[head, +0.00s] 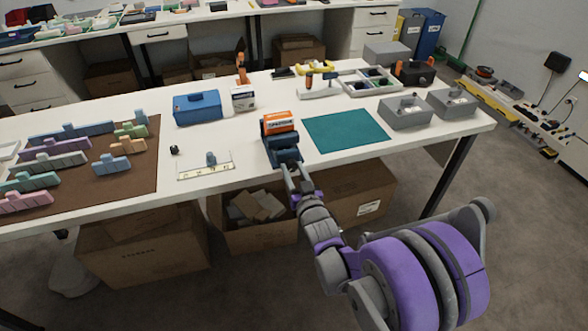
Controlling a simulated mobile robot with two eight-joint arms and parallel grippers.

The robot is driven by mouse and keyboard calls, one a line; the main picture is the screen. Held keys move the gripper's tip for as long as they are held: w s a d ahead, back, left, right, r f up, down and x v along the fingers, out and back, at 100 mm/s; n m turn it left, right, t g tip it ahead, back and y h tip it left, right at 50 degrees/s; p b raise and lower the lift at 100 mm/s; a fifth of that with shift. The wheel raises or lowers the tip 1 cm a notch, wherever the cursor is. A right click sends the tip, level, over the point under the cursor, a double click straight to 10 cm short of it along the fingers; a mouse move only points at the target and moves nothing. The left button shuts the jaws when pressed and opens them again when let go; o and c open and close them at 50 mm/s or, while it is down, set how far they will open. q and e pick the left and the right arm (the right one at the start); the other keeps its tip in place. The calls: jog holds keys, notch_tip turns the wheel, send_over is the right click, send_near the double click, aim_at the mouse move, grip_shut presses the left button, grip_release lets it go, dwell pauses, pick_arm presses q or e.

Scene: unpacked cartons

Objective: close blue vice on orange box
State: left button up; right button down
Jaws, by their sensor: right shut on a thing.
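The blue vice (284,155) stands at the front edge of the white table. The orange box (280,122) sits at its top, between the jaws as far as I can see. From this view I cannot tell whether both jaws touch the box. My right gripper (292,170) reaches up from the lower right to the near end of the vice. It is shut on the vice's front part, probably its handle, which the fingers mostly hide. My left gripper is not in view.
A blue toolbox (197,108) and a small white box (244,99) stand behind left. A ruled white plate (206,167) lies left. Open cartons (255,238) stand under the table.

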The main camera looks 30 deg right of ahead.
jog(key=m, duration=0.3)
jog(key=shift+m+p, duration=0.35)
jog(key=shift+m, duration=0.05)
jog(key=shift+m+p, duration=0.35)
jog(key=shift+m, duration=1.55)
jog(key=shift+c, duration=1.9)
grip_release()
jog(key=v, duration=1.1)
